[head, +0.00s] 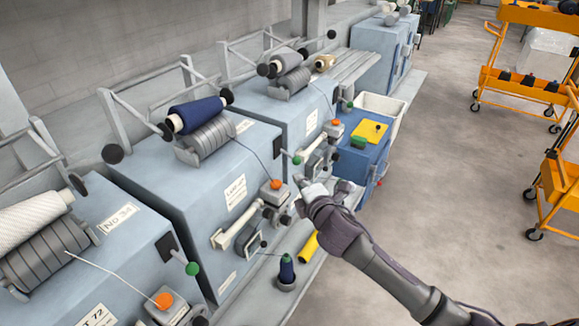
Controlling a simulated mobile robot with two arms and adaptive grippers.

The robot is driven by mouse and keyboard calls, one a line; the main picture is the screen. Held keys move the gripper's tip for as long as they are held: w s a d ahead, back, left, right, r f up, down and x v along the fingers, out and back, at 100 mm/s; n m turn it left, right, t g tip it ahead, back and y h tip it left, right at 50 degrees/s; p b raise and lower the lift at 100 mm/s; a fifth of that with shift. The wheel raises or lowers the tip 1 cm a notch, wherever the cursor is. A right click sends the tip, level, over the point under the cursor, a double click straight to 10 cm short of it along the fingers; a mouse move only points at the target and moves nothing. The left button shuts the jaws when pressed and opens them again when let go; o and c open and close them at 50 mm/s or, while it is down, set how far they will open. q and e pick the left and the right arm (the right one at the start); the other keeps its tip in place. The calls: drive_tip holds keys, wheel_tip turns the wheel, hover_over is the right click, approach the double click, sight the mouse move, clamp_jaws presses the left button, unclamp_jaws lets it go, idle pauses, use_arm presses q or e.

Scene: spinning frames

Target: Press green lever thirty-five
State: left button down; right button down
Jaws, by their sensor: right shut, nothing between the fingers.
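Green-knobbed levers stick out from the pale blue machine units. One green knob (297,160) is at the right edge of the middle unit, another green knob (192,268) is on the nearest unit, and a third (349,104) is farther back. The nearest unit carries a label reading No 34 (118,217); the label on top of the middle unit (243,126) is too small to read. My right gripper (302,184) is shut and empty, just below the middle green knob in the picture, with no clear contact. My left gripper is not in view.
Orange knobs (276,184) sit near the levers. A navy yarn cone (196,114) lies on the middle unit. A small navy spool (287,269) and a yellow tube (309,246) are on the low ledge. A blue box (372,155) stands beyond my gripper. Orange trolleys (510,82) stand right; the floor between is clear.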

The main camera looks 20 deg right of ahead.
sight(297, 161)
drive_tip(key=w+f, duration=0.1)
drive_tip(key=w, duration=0.7)
drive_tip(key=shift+f, duration=0.25)
drive_tip(key=shift+d+r+n+g+h+p, duration=0.1)
drive_tip(key=shift+r+n+g+p, duration=0.4)
drive_tip(key=shift+p, duration=1.8)
drive_tip(key=shift+r+m+g+h+p, duration=0.2)
drive_tip(key=shift+r+p, duration=0.7)
drive_tip(key=shift+p, duration=1.45)
drive_tip(key=shift+d+r+n+g+p, duration=0.1)
drive_tip(key=shift+r+n+g+p, duration=0.45)
drive_tip(key=shift+p, duration=1.75)
drive_tip(key=shift+r, duration=0.1)
